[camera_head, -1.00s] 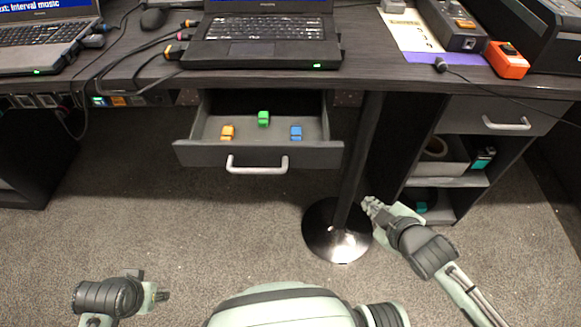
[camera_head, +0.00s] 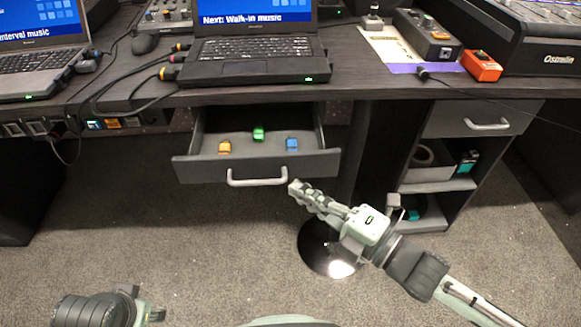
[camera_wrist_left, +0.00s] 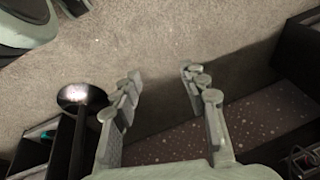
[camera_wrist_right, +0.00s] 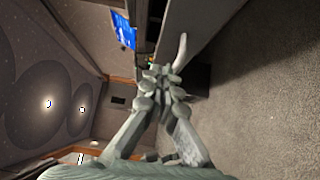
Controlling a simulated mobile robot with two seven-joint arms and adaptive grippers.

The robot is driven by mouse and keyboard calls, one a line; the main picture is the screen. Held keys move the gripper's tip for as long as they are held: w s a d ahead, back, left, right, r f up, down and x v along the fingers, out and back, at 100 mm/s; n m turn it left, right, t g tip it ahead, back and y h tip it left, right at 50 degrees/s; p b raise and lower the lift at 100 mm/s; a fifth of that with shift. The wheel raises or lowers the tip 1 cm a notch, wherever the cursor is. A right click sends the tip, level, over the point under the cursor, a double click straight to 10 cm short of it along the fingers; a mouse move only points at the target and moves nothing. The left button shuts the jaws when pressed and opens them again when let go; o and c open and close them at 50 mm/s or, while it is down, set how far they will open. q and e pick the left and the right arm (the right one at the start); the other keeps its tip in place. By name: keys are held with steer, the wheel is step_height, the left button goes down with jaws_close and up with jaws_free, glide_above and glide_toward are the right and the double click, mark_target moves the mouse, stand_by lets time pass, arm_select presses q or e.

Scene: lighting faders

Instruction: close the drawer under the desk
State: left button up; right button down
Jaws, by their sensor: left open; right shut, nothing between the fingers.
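The drawer (camera_head: 190,170) under the desk (camera_head: 375,88) is pulled out in the head view. Its front carries a silver bar handle (camera_head: 257,182). My right gripper (camera_head: 296,187) is shut and empty, close to the right part of the drawer front, just right of the handle. I cannot tell whether it touches. In the right wrist view its fingers (camera_wrist_right: 163,75) are together. My left gripper (camera_wrist_left: 163,75) is open and empty, low over the floor, away from the drawer.
A black pole on a round base (camera_head: 325,250) stands behind my right arm. A cabinet (camera_head: 480,122) with its own handled drawer and open shelves stands at the right. A laptop (camera_head: 255,60) is on the desk above the drawer. Carpet in front is clear.

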mark_target(277, 159)
steer(key=w, duration=0.1)
steer(key=w+a, duration=0.1)
steer(key=w, duration=0.1)
steer(key=w+a, duration=0.1)
steer(key=w, duration=0.1)
arm_select(q)
steer(key=shift+w+f, duration=0.15)
steer(key=shift+f, duration=0.35)
arm_select(e)
steer(key=shift+w, duration=0.5)
steer(key=shift+w, duration=0.1)
steer(key=shift+w, duration=0.25)
steer(key=w, duration=0.8)
steer(key=w+b, duration=0.1)
steer(key=w, duration=0.6)
steer(key=shift+b, duration=0.3)
steer(key=shift+w, duration=1.25)
steer(key=shift+w+d+r, duration=0.1)
steer(key=shift+w, duration=0.1)
arm_select(q)
steer(key=shift+t, duration=0.9)
steer(key=r, duration=0.1)
steer(key=w+d+r, duration=0.1)
steer(key=r, duration=0.1)
steer(key=d+r, duration=0.1)
steer(key=shift+w+r, duration=0.25)
steer(key=shift+w, duration=0.05)
arm_select(e)
steer(key=shift+r, duration=0.1)
